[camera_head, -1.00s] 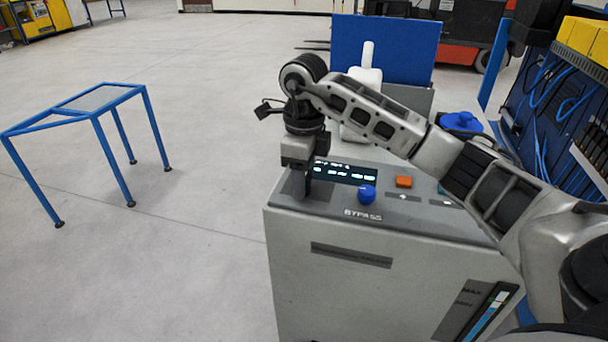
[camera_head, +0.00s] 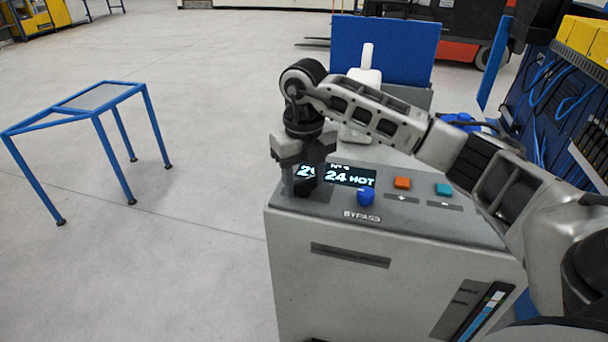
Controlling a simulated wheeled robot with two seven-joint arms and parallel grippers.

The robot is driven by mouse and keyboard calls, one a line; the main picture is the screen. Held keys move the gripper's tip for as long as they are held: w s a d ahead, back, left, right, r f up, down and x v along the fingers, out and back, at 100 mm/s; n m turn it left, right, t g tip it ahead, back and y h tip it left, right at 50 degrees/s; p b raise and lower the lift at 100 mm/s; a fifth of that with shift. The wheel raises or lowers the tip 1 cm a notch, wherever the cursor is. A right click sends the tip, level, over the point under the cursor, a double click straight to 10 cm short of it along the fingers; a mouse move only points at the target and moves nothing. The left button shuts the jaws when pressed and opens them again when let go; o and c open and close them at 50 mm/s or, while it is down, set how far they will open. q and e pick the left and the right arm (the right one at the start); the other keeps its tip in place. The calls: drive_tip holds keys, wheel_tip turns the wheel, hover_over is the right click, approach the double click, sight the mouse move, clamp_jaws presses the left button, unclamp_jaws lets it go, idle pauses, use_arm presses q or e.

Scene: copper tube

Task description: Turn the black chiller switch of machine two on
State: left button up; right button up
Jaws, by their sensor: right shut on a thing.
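The grey machine (camera_head: 345,250) stands in front of me with a sloped control panel on top. My right gripper (camera_head: 296,180) points down at the panel's left end, left of the display. It is shut on the black chiller switch (camera_head: 305,187), which is mostly hidden by the fingers. The display (camera_head: 350,175) is lit and reads "24 HOT", its left part covered by the gripper. A blue knob (camera_head: 366,196) marked BYPASS sits right of the gripper. My left gripper is not in view.
An orange button (camera_head: 403,183) and a teal button (camera_head: 443,189) are on the panel to the right, below my right forearm. A blue-framed stand (camera_head: 100,97) is on the floor at left. A blue panel (camera_head: 385,55) rises behind the machine.

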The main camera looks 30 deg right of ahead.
sight(304, 179)
drive_tip(key=shift+m, duration=1.6)
drive_tip(key=o, duration=1)
wheel_tip(304, 179, up, 16)
drive_tip(key=shift+r+p, duration=0.1)
drive_tip(key=shift+p, duration=0.7)
